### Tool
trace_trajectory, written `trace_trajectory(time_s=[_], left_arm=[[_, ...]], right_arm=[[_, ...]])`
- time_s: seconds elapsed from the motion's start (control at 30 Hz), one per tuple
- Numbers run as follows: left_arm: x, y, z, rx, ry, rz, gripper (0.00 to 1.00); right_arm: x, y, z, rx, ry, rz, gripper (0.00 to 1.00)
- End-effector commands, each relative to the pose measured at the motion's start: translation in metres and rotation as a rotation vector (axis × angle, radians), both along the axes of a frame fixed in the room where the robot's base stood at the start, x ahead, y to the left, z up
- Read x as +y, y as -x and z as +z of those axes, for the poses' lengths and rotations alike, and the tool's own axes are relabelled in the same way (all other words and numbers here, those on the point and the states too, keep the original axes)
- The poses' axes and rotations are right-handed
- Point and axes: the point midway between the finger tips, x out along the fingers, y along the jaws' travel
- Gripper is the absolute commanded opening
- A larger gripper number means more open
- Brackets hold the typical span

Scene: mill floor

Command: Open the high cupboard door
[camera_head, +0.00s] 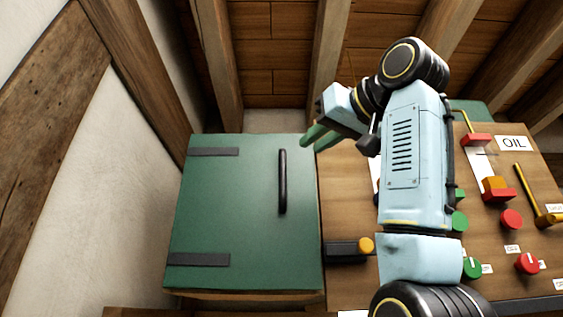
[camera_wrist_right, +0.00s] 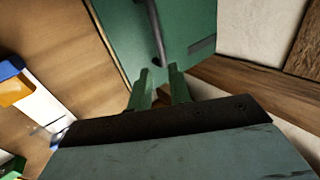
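The cupboard door (camera_head: 235,220) is green and appears shut, with two dark hinge straps on its left side. Its black upright bar handle (camera_head: 282,181) is near the right edge. My right gripper (camera_head: 311,136) is above and to the right of the handle, near the door's upper right corner, apart from the handle. In the right wrist view its two green fingers (camera_wrist_right: 160,80) stand apart with nothing between them. The handle (camera_wrist_right: 156,35) lies beyond the fingertips there, on the green door (camera_wrist_right: 185,25). My left gripper is not in view.
A wooden panel (camera_head: 345,215) right of the cupboard carries red and green knobs, a yellow lever (camera_head: 526,190) and an OIL label (camera_head: 513,143). A black latch-like part with an orange knob (camera_head: 366,245) sits beside the door. A pale wall (camera_head: 125,215) stands close on the left.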

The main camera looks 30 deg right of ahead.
Motion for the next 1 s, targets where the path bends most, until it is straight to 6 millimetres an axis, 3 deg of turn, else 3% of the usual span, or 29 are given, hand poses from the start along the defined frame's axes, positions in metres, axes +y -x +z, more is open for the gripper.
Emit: trace_trajectory(time_s=[0.03,0.1,0.17,0.27,0.4,0.5,0.9,1.0], left_arm=[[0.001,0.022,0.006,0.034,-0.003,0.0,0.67],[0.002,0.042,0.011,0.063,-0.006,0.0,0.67],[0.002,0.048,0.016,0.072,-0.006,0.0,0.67],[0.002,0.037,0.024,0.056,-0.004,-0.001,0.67],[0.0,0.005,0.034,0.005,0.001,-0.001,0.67],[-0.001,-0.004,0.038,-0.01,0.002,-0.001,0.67],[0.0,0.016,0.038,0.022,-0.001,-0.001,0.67],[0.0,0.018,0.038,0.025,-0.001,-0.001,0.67]], right_arm=[[0.001,-0.014,0.001,0.009,0.001,0.0,0.2],[0.002,-0.03,0.001,0.01,0.001,0.0,0.2],[0.002,-0.043,0.001,0.01,0.001,0.0,0.2],[0.003,-0.063,0.002,0.008,0.001,0.0,0.2],[0.004,-0.084,0.002,0.006,0.001,0.0,0.2],[0.004,-0.095,0.001,0.005,0.001,0.0,0.2],[0.005,-0.103,0.0,0.003,0.001,0.0,0.2],[0.005,-0.103,0.0,0.003,0.001,0.0,0.08]])
